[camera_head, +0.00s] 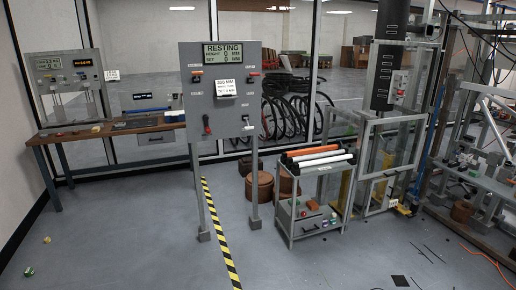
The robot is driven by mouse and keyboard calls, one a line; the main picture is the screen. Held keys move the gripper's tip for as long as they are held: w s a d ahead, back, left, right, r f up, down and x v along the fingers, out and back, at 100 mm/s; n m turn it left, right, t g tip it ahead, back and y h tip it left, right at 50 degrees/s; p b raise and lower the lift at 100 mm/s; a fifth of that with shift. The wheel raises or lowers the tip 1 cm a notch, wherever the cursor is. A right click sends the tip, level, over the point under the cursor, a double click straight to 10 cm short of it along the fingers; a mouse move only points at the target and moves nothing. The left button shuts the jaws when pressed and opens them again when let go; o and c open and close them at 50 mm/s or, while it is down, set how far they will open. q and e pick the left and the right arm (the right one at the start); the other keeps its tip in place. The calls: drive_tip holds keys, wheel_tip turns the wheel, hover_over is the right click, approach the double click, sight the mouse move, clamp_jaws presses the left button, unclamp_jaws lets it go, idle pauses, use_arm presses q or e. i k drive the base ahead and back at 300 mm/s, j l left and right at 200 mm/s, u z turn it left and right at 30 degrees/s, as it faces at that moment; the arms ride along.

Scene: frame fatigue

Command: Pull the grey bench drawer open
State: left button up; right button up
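The grey bench drawer (155,138) sits under the top of the wooden workbench (95,132) at the back left. It has a small dark handle on its front and looks shut, flush under the bench top. Neither of my grippers shows in the head view. The drawer is well away from me, across the floor.
A grey control panel (222,120) on two posts stands just right of the drawer. A yellow-black floor stripe (222,240) runs beside its posts. A cart (318,190) with tubes and a tall test frame (385,130) stand right. The left floor is mostly clear, with small items.

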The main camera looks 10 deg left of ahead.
sight(155, 137)
drive_tip(key=i+j, duration=0.25)
drive_tip(key=j, duration=0.15)
drive_tip(key=i+j, duration=0.3)
drive_tip(key=j, duration=0.15)
drive_tip(key=i+j, duration=0.25)
drive_tip(key=j, duration=0.15)
drive_tip(key=i+j, duration=0.25)
drive_tip(key=j, duration=0.15)
drive_tip(key=i+j, duration=0.3)
drive_tip(key=j, duration=0.15)
drive_tip(key=i+j, duration=0.65)
drive_tip(key=i, duration=0.15)
drive_tip(key=i+j+z, duration=0.1)
drive_tip(key=i+j, duration=0.55)
drive_tip(key=i, duration=0.15)
drive_tip(key=i+j, duration=0.35)
drive_tip(key=i, duration=0.2)
drive_tip(key=i+j, duration=0.4)
drive_tip(key=i, duration=0.15)
